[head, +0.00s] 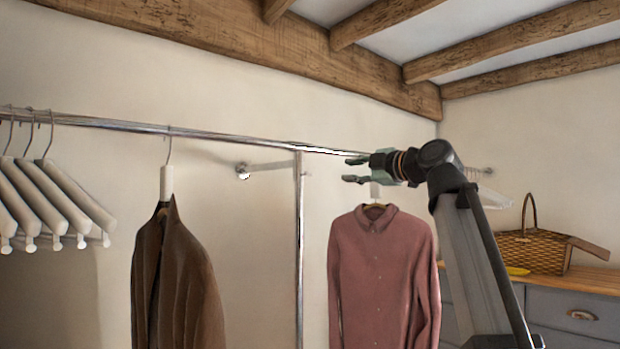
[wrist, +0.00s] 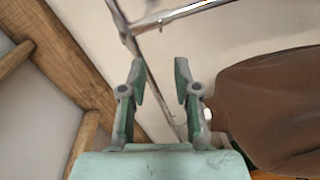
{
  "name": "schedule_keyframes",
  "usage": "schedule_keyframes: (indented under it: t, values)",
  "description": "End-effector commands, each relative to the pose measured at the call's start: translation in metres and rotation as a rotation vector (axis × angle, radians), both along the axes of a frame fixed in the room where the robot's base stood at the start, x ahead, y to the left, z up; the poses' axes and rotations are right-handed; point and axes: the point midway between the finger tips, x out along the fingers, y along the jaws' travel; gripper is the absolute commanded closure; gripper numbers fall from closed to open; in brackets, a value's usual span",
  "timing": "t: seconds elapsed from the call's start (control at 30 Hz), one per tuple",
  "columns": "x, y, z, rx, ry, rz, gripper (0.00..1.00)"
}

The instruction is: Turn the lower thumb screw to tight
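I cannot make out a thumb screw in either view. A chrome upright post (head: 299,250) meets the long clothes rail (head: 220,135) in the middle of the head view. My gripper (head: 352,169) is open and empty, close to the rail, right of the post and above the pink shirt (head: 377,265). In the wrist view my gripper (wrist: 160,68) shows its two fingers apart with nothing between them. Chrome bars (wrist: 185,12) cross beyond the fingertips there, and one thin bar runs down behind the fingers.
A brown jacket (head: 178,275) hangs left of the post; brown cloth (wrist: 275,105) fills the wrist view's right side. Several pale hangers (head: 50,200) hang at far left. A wall bracket (head: 243,172) sits behind the rail. A wicker basket (head: 532,250) stands on the cabinet at right.

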Motion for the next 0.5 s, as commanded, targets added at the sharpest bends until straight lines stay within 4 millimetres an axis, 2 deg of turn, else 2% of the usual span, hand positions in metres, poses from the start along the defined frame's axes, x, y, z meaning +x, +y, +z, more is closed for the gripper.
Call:
schedule_keyframes:
  t: [0.5]
  values:
    - [0.071, 0.072, 0.003, 0.002, 0.004, 0.002, 0.69]
